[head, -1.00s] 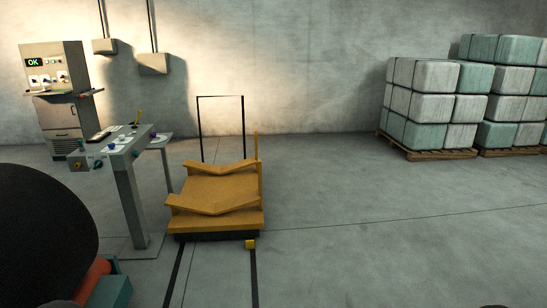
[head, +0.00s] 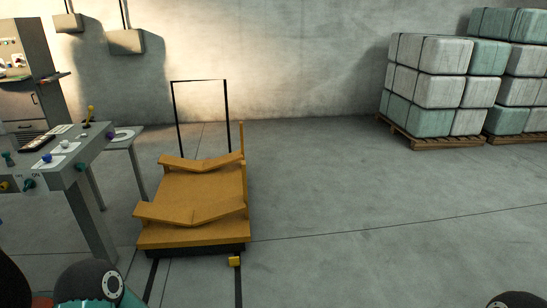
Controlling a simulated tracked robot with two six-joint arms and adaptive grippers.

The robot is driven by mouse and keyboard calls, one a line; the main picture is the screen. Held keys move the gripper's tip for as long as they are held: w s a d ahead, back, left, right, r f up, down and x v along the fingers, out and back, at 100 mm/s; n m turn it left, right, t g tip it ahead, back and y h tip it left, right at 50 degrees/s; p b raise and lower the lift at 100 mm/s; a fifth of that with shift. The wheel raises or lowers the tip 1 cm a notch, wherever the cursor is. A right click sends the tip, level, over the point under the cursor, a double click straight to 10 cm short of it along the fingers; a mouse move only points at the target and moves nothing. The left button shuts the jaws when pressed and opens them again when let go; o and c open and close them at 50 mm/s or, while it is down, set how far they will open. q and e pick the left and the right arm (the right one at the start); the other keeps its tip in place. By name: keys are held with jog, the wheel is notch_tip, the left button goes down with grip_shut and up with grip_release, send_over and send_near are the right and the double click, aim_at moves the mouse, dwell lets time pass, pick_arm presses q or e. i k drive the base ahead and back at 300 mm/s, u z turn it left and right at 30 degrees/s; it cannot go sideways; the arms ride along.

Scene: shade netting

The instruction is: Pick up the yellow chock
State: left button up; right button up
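The yellow chock (head: 234,261) is a small block on the floor, just in front of the near right corner of the yellow cart (head: 190,240). It sits at the dark floor line that runs toward me. The cart has two V-shaped cradles and a black handle frame at its back. Neither gripper shows in the head view. A dark rounded part with a teal body at the bottom left and a dark rounded part at the bottom right look like parts of my arms.
A grey control stand (head: 75,165) with knobs and a lever is at the left, close to the cart. A cabinet (head: 30,90) stands behind it. Wrapped bales (head: 440,90) on pallets (head: 430,140) are at the back right. The floor right of the cart is clear.

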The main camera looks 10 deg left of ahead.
aim_at(234, 261)
jog(key=u, duration=0.1)
jog(key=i, duration=1.4)
jog(key=u, duration=0.7)
jog(key=i, duration=1.35)
jog(key=u, duration=0.5)
jog(key=i, duration=0.45)
jog(key=u, duration=0.2)
